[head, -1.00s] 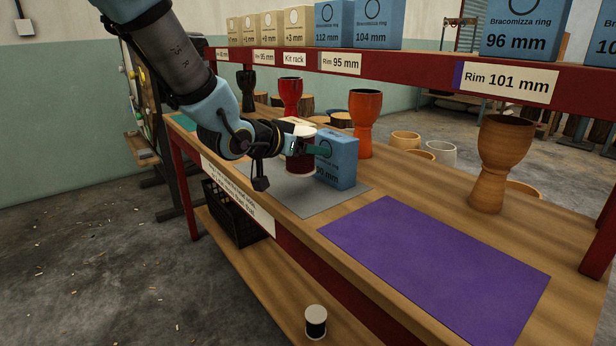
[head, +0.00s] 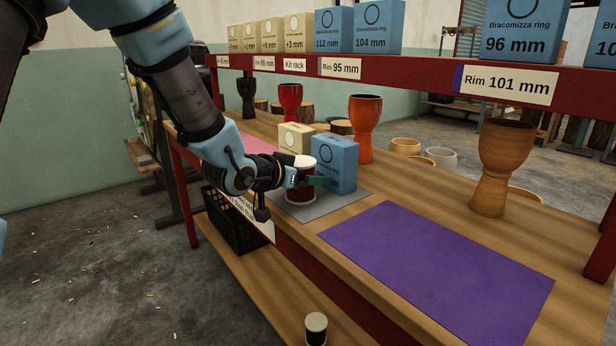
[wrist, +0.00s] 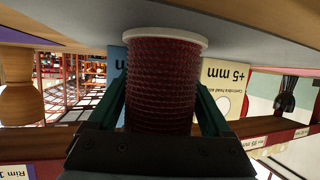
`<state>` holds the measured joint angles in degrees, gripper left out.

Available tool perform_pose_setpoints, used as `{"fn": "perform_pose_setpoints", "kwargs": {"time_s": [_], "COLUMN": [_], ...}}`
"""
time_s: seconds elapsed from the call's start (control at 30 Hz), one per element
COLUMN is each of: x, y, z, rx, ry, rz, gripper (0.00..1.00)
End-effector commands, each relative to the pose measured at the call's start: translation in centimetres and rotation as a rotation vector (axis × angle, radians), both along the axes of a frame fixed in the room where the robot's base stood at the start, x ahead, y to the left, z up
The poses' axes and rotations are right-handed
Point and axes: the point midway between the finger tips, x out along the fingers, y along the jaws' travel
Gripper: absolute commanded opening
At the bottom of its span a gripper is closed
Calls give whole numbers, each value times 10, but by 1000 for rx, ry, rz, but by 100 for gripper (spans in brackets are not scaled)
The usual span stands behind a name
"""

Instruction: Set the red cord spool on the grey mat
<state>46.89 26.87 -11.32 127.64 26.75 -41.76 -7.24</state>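The red cord spool (head: 301,184) is upright, with pale end discs, at the grey mat (head: 330,207). Its lower disc looks on the mat or just above it; I cannot tell which. My gripper (head: 306,180) reaches in from the left, with its green fingers on either side of the spool. In the wrist view, which is upside down, the red cord (wrist: 163,85) fills the space between the fingers (wrist: 162,100), which look closed against it. A blue ring box (head: 336,165) stands on the mat right behind the spool.
A cream box (head: 294,138) stands behind the spool. A purple mat (head: 435,270) lies to the right, bare. Goblet drums (head: 365,125) stand along the back, with a wooden one (head: 500,165) at right. A red shelf (head: 420,77) crosses above. A black-and-white spool (head: 316,328) sits lower down.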

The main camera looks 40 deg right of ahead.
Motion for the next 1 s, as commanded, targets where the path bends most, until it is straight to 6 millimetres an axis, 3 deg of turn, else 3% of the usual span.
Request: {"fn": "perform_pose_setpoints", "kwargs": {"time_s": [0.13,0.47,1.0], "x": [0,0,-18], "y": [0,0,91], "z": [0,6,44], "rx": [0,0,-1], "ry": [0,0,-1], "rz": [0,0,2], "gripper": [100,100,100]}}
